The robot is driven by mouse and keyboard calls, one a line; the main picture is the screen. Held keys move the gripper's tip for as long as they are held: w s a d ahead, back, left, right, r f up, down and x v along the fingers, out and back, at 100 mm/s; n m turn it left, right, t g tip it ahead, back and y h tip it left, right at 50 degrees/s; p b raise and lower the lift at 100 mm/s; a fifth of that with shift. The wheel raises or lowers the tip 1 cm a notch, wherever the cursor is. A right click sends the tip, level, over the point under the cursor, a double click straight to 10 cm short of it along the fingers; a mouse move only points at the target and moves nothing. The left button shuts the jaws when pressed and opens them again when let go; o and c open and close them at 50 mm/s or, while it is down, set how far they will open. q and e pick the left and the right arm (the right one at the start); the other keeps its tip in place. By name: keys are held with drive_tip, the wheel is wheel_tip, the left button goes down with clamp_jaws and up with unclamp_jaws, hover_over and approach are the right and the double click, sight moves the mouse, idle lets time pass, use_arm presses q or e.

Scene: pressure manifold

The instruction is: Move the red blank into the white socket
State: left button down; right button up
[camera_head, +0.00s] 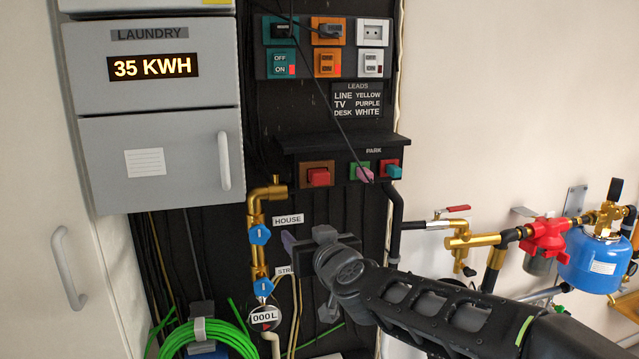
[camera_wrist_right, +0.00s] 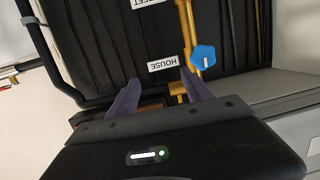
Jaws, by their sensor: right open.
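The red blank (camera_head: 318,177) sits in a brown holder on the PARK row, under a black shelf. The white socket (camera_head: 373,31) is at the top right of the dark panel, with its holes bare and nothing plugged in. My right gripper (camera_head: 290,241) is below the red blank, near the HOUSE label, and holds nothing. In the right wrist view its two purple fingers (camera_wrist_right: 160,92) are spread apart. A brown edge shows low between them, mostly hidden by the gripper body; the red blank itself cannot be made out there. My left gripper is out of view.
A pink blank (camera_head: 364,174) and a teal blank (camera_head: 392,170) are parked to the right. Black plugs fill the teal socket (camera_head: 281,30) and orange socket (camera_head: 328,31); a cable hangs across the panel. Brass pipe with blue valves (camera_head: 260,235) stands left of my gripper.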

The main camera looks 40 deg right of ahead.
drive_tip(key=t+h, duration=0.2)
approach(322, 180)
drive_tip(key=shift+w+d+r+m, duration=0.2)
drive_tip(key=shift+w+m, duration=0.1)
drive_tip(key=shift+w, duration=0.05)
drive_tip(key=b+x, duration=0.2)
drive_tip(key=x, duration=0.6)
drive_tip(key=shift+a+f, duration=0.1)
drive_tip(key=shift+f, duration=0.1)
drive_tip(key=shift+w+d, duration=0.25)
drive_tip(key=shift+w, duration=0.3)
idle(0.6)
